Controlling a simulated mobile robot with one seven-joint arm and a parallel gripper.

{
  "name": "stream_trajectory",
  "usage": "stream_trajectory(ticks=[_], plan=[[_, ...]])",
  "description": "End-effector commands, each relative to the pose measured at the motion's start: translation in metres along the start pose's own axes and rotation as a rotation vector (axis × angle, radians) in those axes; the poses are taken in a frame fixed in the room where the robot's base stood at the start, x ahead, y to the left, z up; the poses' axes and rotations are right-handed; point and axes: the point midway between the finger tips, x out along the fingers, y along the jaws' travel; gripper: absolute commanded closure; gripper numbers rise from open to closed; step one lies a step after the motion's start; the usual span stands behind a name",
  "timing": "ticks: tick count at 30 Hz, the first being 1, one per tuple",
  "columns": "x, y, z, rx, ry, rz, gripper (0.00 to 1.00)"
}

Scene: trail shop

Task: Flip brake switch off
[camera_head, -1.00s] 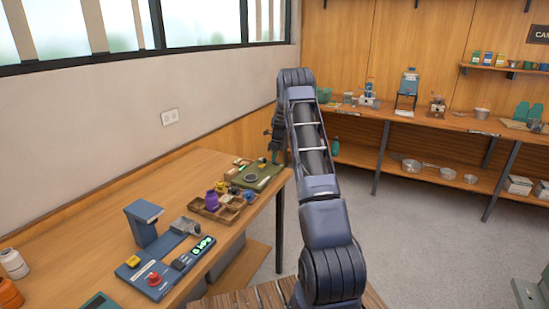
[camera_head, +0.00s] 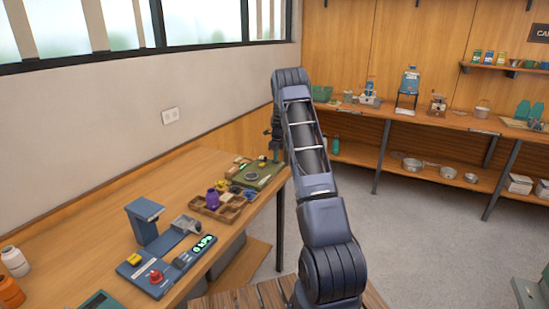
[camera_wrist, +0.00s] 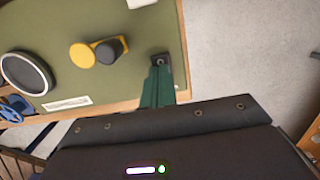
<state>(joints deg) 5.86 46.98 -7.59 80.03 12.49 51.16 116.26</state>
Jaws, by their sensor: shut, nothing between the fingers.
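An olive-green board (camera_wrist: 120,70) lies on the wooden table; it also shows at the table's far end in the head view (camera_head: 270,178). On it in the wrist view are a yellow round knob (camera_wrist: 82,55) joined to a dark knob (camera_wrist: 107,52), and a small dark square fitting (camera_wrist: 161,58) near the board's right edge. I cannot tell for certain which part is the brake switch. My gripper (camera_wrist: 158,75) is shut and empty, its green fingers at the dark fitting; contact is unclear. In the head view my arm mostly hides the gripper.
A wooden sorting tray (camera_head: 210,210) and a blue device (camera_head: 140,272) with a red knob stand nearer on the table. Grey floor (camera_wrist: 240,50) is clear at right.

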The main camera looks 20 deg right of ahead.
Motion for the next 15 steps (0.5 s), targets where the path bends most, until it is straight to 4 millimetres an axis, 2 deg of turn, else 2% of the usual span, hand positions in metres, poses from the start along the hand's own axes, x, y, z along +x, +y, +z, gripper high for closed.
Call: stream_trajectory(ticks=[1, 3, 15], plan=[[0.0055, 0.0007, -0.008, 0.004, 0.01, 0.008, 1.0], [0.0052, 0.0006, -0.0104, 0.005, 0.01, 0.008, 1.0], [0.0026, -0.0003, -0.0122, 0.006, 0.01, 0.006, 1.0]])
